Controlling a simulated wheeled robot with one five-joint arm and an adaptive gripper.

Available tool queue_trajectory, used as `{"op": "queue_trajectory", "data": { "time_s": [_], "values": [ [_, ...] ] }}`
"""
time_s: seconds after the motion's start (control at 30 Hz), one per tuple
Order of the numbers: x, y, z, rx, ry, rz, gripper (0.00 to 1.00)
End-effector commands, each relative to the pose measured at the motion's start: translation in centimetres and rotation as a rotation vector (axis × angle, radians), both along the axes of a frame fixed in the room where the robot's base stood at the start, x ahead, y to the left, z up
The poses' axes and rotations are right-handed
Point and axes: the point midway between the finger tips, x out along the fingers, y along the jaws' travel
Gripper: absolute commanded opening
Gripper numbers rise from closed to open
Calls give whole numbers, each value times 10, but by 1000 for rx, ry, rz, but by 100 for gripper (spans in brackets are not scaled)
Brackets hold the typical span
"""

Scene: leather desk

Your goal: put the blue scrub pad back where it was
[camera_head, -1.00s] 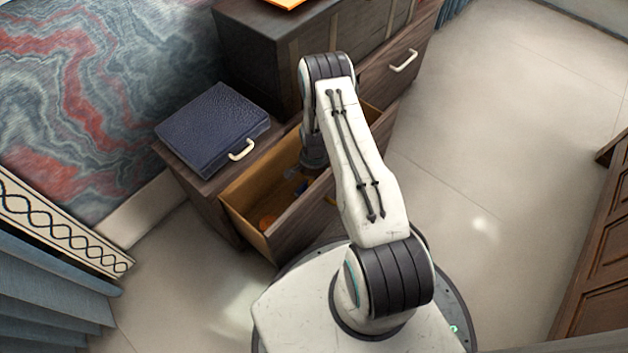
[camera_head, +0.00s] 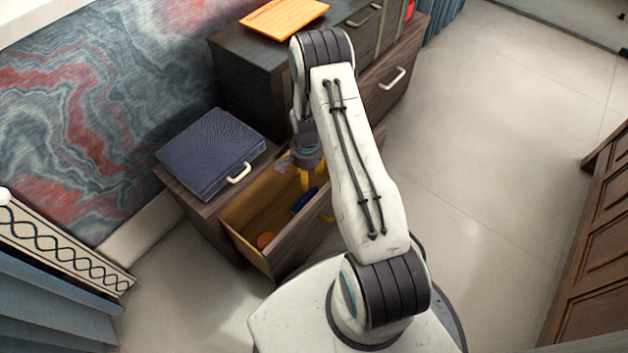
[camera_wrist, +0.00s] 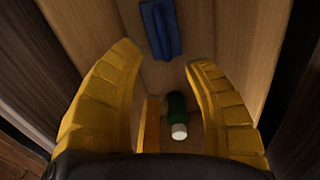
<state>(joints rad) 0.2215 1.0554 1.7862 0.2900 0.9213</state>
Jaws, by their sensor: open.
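The blue scrub pad (camera_head: 304,199) lies in the open drawer (camera_head: 284,244). It also shows in the wrist view (camera_wrist: 161,28), on the drawer's wooden floor beyond my fingertips. My gripper (camera_head: 307,182) points down over the drawer, its yellow fingers partly hidden by the arm. In the wrist view my gripper (camera_wrist: 163,57) is open, with its fingers wide apart and nothing held between them. The pad is clear of both fingers there.
A green bottle with a white cap (camera_wrist: 178,116) and a thin yellow-orange piece (camera_wrist: 150,122) lie below my fingers. A dark blue case (camera_head: 212,152) sits on the cabinet. An orange board (camera_head: 284,17) lies on the taller part.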

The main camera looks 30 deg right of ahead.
Motion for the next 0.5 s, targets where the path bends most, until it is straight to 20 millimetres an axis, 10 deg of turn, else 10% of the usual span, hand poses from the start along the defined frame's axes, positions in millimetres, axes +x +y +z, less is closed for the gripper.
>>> {"op": "queue_trajectory", "data": {
  "time_s": [0.5],
  "values": [
    [-37, 44, 207, -35, -83, 460, 47]
  ]
}}
